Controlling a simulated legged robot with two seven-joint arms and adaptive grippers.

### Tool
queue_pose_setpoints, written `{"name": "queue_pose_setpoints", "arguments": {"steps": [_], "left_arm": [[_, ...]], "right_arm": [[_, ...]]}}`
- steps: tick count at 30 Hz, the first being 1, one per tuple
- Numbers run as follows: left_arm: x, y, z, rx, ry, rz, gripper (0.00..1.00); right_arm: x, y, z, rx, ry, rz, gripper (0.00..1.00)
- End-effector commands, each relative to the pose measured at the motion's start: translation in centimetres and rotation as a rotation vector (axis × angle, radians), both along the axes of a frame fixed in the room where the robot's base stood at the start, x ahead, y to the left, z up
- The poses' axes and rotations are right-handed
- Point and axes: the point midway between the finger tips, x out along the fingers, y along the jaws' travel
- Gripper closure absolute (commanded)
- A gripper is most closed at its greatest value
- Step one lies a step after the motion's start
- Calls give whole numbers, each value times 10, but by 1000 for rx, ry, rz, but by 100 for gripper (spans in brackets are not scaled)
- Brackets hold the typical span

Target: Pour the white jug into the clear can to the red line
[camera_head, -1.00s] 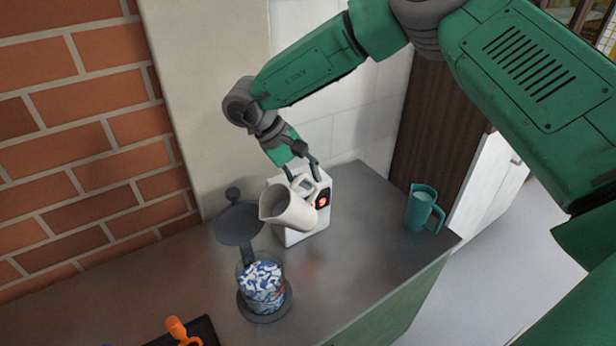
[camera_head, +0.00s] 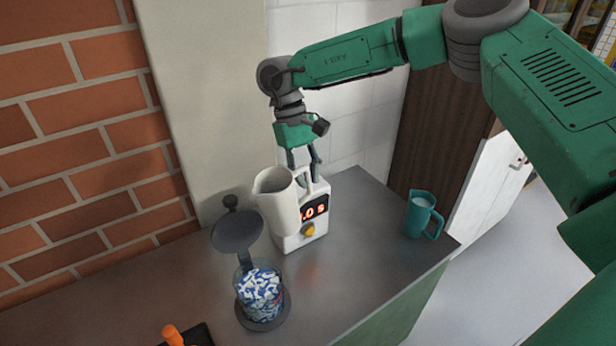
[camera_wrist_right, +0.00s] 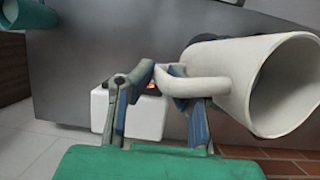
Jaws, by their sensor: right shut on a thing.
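The white jug (camera_head: 277,205) is held about upright, in front of the white box with a display. My right gripper (camera_head: 304,172) is shut on its handle; in the right wrist view the gripper (camera_wrist_right: 168,75) has the handle between its fingers, and the jug (camera_wrist_right: 235,70) shows its open mouth. How much the jug holds I cannot tell. The clear can (camera_head: 261,296) stands left of and nearer than the jug, with blue and white pieces in it. No red line can be made out clearly on it. My left gripper is not in view.
The white box (camera_head: 318,228) has a red lit display, partly hidden by the jug, and a yellow button. An orange-handled thing (camera_head: 172,336) lies front left.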

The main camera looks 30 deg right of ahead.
Motion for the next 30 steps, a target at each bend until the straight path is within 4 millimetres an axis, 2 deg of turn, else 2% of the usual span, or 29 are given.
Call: {"name": "queue_pose_setpoints", "arguments": {"steps": [19,30], "left_arm": [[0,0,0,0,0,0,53],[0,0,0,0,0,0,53]], "right_arm": [[1,-3,51,133,24,-1,100],[1,-1,58,150,28,0,100]]}}
